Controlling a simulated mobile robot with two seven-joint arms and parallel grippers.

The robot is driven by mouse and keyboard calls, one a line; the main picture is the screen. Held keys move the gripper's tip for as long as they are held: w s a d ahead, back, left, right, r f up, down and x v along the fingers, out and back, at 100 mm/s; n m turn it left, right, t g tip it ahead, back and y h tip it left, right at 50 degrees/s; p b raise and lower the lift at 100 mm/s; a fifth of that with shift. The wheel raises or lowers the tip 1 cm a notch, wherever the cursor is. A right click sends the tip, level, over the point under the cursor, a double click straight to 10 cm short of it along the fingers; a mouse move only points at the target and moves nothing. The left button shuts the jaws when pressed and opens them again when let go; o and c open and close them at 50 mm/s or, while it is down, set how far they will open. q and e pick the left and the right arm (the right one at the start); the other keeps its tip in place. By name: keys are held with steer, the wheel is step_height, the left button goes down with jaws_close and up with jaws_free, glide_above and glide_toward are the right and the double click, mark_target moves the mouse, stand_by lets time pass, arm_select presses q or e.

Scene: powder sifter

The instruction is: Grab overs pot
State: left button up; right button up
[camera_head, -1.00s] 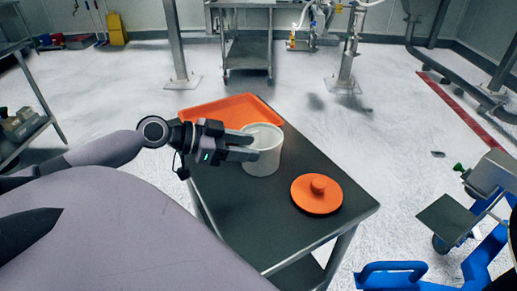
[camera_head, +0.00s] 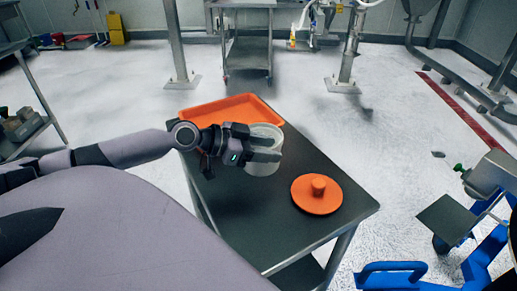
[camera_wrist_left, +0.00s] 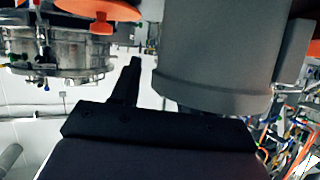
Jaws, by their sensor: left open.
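The overs pot is a pale, open-topped cylinder (camera_head: 262,170) standing upright on the dark table. My left gripper (camera_head: 277,149) is open, with its fingers reaching across the near side of the pot's upper part in the head view. They hide part of its wall. In the left wrist view the pot fills the upper middle as a large grey cylinder (camera_wrist_left: 210,50). One dark finger (camera_wrist_left: 127,85) stands left of it, with a visible gap. Whether the other finger touches the pot I cannot tell. My right gripper is not in view.
An orange lid with a knob (camera_head: 316,203) lies on the table right of the pot. An orange tray (camera_head: 200,112) lies behind and left of it. The dark table top (camera_head: 270,232) is bare at the front. A blue-framed machine (camera_head: 405,277) stands at the lower right.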

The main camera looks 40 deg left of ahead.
arm_select(q)
steer(key=shift+c, duration=0.3)
jaws_close()
